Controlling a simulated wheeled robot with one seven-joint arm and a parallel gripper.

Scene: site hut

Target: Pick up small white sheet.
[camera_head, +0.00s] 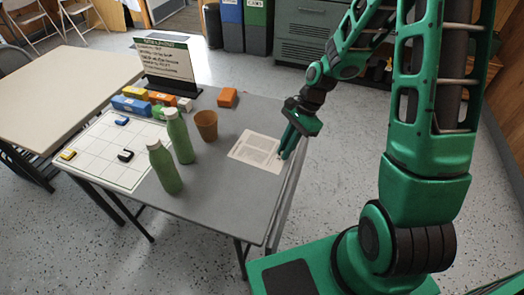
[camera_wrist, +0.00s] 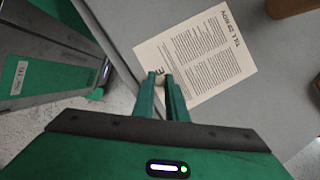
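The small white sheet (camera_head: 256,150) lies flat near the right edge of the grey table, with dark print on it. It also shows in the wrist view (camera_wrist: 205,62), partly hidden behind the fingers. My gripper (camera_head: 283,155) is at the sheet's right end, by the table edge. In the wrist view, its two green fingertips (camera_wrist: 161,76) overlap the sheet's near edge. A narrow gap shows between the tips, with a pale patch in it. I cannot tell whether the tips touch the sheet.
On the grey table (camera_head: 225,193) stand two green bottles (camera_head: 165,167), a brown cup (camera_head: 206,125), an orange block (camera_head: 227,97) and a sign (camera_head: 165,60). A white gridded board (camera_head: 105,155) carries small pieces. The table around the sheet's front side is clear.

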